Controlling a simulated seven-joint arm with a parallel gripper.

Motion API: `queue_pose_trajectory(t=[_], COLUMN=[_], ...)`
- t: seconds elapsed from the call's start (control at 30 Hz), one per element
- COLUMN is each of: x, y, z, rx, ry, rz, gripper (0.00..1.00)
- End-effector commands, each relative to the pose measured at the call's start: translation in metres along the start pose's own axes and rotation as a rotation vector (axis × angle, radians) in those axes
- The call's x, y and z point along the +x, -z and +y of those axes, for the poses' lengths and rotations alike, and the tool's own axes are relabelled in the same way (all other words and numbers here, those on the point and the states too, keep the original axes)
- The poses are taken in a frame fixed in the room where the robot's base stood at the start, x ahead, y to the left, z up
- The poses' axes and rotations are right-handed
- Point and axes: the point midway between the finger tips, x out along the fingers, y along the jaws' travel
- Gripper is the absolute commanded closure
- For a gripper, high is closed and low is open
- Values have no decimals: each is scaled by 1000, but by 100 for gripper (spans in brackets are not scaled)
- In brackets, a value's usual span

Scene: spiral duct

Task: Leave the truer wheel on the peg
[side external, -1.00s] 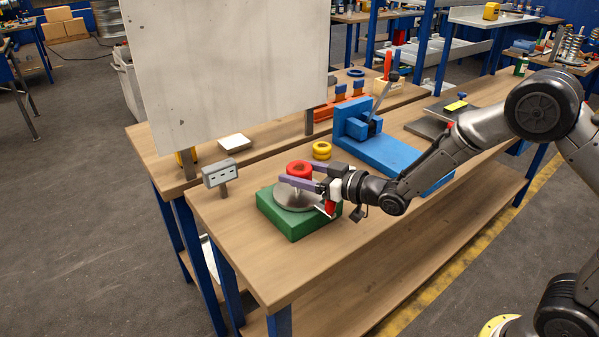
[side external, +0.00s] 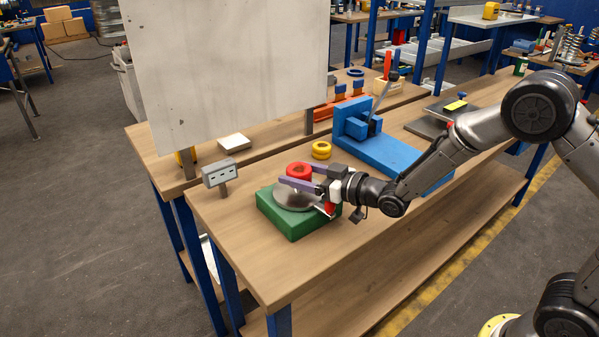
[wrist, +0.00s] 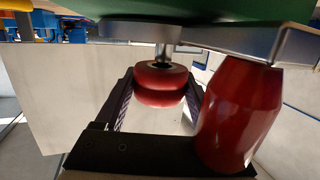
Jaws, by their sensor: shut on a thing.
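A red grooved wheel (side external: 299,170) is between the two fingers of my gripper (side external: 297,177), which is shut on it. The wheel is above a round grey metal disc (side external: 293,199) on a green base (side external: 291,226). In the wrist view, which looks upside down, a metal peg (wrist: 162,50) runs from the disc to the hole of the red wheel (wrist: 160,86). A gap shows between wheel and disc. How far the peg reaches inside the wheel is hidden. A yellow wheel-like stack (side external: 321,151) stands behind on the bench.
A red handle (wrist: 238,115) is close beside my gripper in the wrist view. A grey box on a post (side external: 220,174) stands left of the base. A blue fixture with a lever (side external: 375,150) stands behind right. A big pale panel (side external: 230,70) rises at the back. The front-left bench is clear.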

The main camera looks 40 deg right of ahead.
Motion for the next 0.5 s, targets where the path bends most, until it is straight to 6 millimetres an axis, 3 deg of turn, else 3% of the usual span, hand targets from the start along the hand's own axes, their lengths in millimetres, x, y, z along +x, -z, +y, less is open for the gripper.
queue_pose_trajectory(t=[0.5], x=[-1], y=[-2], z=[0], rx=[0], ry=[0], rz=[-9], gripper=[93])
